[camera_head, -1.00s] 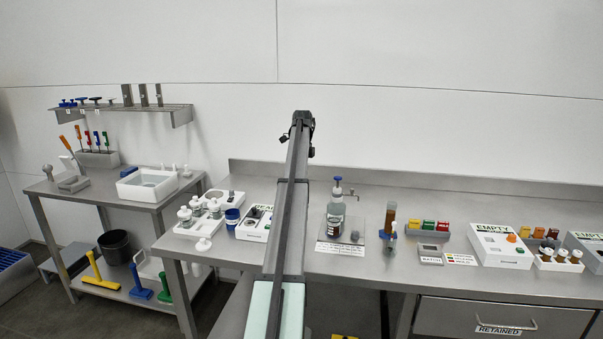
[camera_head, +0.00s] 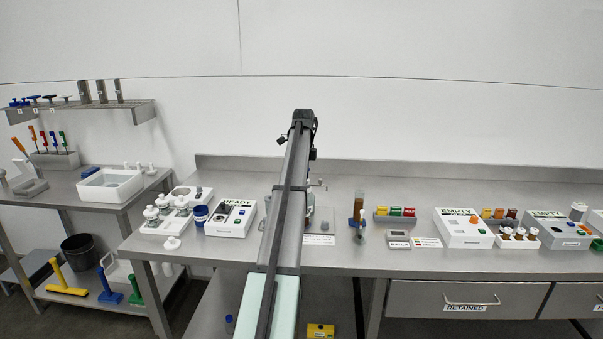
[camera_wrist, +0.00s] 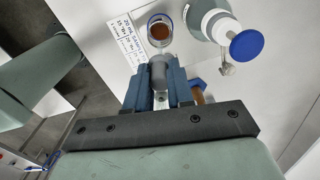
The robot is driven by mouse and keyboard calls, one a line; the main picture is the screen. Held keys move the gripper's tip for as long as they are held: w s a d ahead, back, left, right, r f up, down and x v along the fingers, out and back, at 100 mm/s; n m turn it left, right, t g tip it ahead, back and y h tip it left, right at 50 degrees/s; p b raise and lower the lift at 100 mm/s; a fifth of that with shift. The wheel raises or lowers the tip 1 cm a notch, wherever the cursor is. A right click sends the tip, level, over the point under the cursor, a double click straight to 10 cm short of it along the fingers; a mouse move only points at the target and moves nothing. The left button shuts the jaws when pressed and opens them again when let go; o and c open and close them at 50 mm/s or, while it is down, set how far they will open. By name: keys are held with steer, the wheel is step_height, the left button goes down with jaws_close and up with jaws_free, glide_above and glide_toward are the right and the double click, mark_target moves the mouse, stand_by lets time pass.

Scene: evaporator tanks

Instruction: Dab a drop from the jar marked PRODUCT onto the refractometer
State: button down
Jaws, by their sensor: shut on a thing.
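In the wrist view my gripper (camera_wrist: 158,88) is shut on a short grey cylindrical piece (camera_wrist: 158,70); its far end is hard to make out. Just beyond it is a round clear vessel with brown contents (camera_wrist: 160,30). My arm hides the gripper in the head view. No PRODUCT mark is legible on any jar. Small brown jars (camera_head: 519,236) stand in a white rack at the right. I cannot tell for sure which device is the refractometer; a white box marked READY (camera_head: 230,219) stands left of my arm.
An upright brown cylinder (camera_head: 358,208) stands right of my arm. White EMPTY boxes (camera_head: 463,229) and a small grey device (camera_head: 397,240) stand further right.

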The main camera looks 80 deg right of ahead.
stand_by(0.4)
steer(key=shift+f, duration=5.1)
steer(key=shift+r, duration=0.1)
steer(key=shift+r, duration=3.55)
steer(key=shift+w, duration=0.1)
